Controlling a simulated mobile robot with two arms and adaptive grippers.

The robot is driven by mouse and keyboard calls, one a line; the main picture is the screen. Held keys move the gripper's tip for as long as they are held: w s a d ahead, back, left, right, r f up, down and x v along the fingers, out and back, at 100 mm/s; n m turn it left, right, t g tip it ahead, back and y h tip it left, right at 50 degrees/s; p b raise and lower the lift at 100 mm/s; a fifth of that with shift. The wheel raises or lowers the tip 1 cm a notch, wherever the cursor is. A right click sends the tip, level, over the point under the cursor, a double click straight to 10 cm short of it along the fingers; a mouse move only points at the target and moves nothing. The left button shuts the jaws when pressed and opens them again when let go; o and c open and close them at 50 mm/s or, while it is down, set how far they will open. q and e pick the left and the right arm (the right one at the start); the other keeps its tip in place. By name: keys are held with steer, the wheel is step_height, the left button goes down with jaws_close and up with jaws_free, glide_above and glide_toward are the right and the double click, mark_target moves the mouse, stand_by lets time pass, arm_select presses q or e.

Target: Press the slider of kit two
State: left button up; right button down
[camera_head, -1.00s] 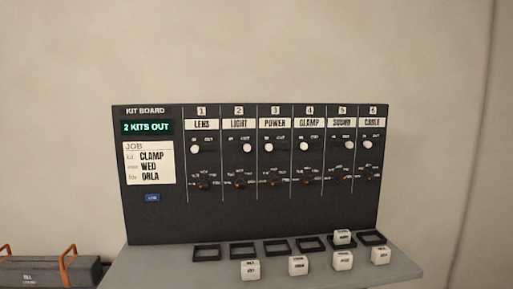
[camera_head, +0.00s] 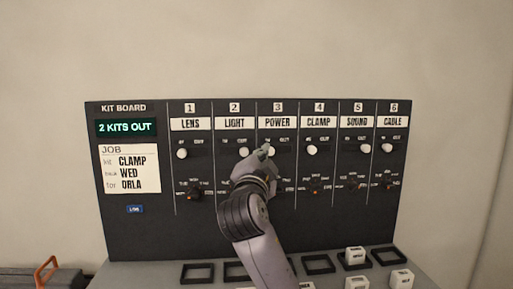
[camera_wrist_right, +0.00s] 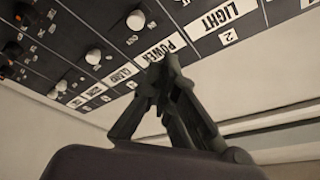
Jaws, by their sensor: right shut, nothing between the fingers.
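The kit board (camera_head: 150,225) stands upright ahead, with numbered columns. Kit two is the LIGHT column (camera_head: 234,122). Its white slider knob (camera_head: 244,152) sits at the right, OUT end of its slot. My right gripper (camera_head: 264,152) is shut and empty, its tips in front of the board between the LIGHT knob and the POWER knob (camera_head: 271,150). I cannot tell whether it touches the board. In the right wrist view the shut fingers (camera_wrist_right: 165,68) overlap the edge of the POWER label (camera_wrist_right: 163,48); the LIGHT label (camera_wrist_right: 222,17) shows, its knob does not. My left gripper is out of view.
A grey shelf (camera_head: 125,275) below the board carries black square frames (camera_head: 198,273) and white blocks (camera_head: 355,256). An orange-handled case (camera_head: 45,275) is at lower left. My right forearm hides part of the LIGHT and POWER columns' lower dials.

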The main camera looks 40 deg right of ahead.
mark_target(244, 151)
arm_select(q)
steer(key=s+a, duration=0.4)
arm_select(e)
steer(key=p+x, duration=0.5)
steer(key=x, duration=0.5)
steer(key=shift+w+d, duration=0.15)
steer(key=shift+d, duration=0.15)
steer(key=a+f, duration=0.1)
steer(key=w+a+f+p, duration=0.1)
steer(key=shift+w+a+f, duration=0.15)
steer(key=shift+w+a, duration=0.05)
steer(key=shift+a, duration=0.05)
steer(key=shift+a+f+p, duration=0.25)
steer(key=shift+a+p, duration=0.05)
steer(key=shift+a, duration=0.05)
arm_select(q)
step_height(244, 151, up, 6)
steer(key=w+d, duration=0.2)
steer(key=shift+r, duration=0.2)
arm_select(e)
steer(key=shift+w+d+f, duration=0.1)
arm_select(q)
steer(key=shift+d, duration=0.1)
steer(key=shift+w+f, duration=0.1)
